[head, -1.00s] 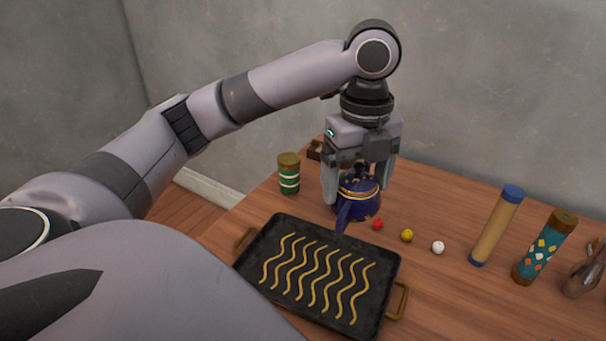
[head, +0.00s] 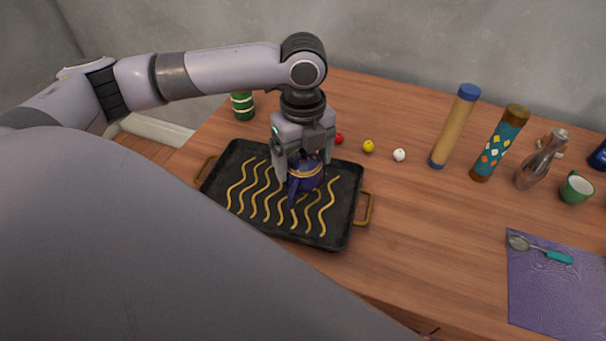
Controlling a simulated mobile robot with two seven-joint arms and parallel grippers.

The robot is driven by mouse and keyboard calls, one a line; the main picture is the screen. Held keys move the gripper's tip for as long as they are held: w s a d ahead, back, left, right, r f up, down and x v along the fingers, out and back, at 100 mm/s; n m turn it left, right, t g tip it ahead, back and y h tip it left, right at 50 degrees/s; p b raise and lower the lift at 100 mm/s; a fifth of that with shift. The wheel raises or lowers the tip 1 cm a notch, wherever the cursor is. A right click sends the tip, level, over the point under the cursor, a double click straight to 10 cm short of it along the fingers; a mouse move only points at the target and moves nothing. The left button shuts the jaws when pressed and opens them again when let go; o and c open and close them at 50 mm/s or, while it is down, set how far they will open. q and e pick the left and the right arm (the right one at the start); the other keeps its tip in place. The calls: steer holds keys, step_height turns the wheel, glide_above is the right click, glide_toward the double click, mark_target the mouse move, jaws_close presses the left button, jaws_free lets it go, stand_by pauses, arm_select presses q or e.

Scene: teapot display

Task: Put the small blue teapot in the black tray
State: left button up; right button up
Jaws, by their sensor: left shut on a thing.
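The small blue teapot (head: 309,177) is dark blue with gold trim, and its spout points toward the front left. My left gripper (head: 302,165) is shut on it from above, and the fingers hide part of its upper body. The black tray (head: 343,215) has brass handles and wavy gold lines on its floor. The teapot is over the right half of the tray. I cannot tell whether it touches the tray floor or hangs just above it. My right gripper is not in view.
Red (head: 339,138), yellow (head: 368,146) and white (head: 399,155) balls lie behind the tray. A green canister (head: 242,105) stands back left. A tan cylinder (head: 455,126), patterned cylinder (head: 500,143), glass bottle (head: 541,159) and green cup (head: 576,188) stand right. A strainer (head: 540,249) lies on a purple cloth (head: 560,295).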

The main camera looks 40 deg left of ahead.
mark_target(303, 175)
arm_select(q)
step_height(303, 175, down, 4)
steer(key=shift+f+b, duration=0.25)
steer(key=shift+b, duration=0.05)
steer(key=shift+r, duration=0.1)
steer(key=o, duration=1)
step_height(303, 175, up, 12)
steer(key=shift+f+p, duration=0.25)
steer(key=shift+p, duration=0.65)
steer(key=shift+r, duration=0.25)
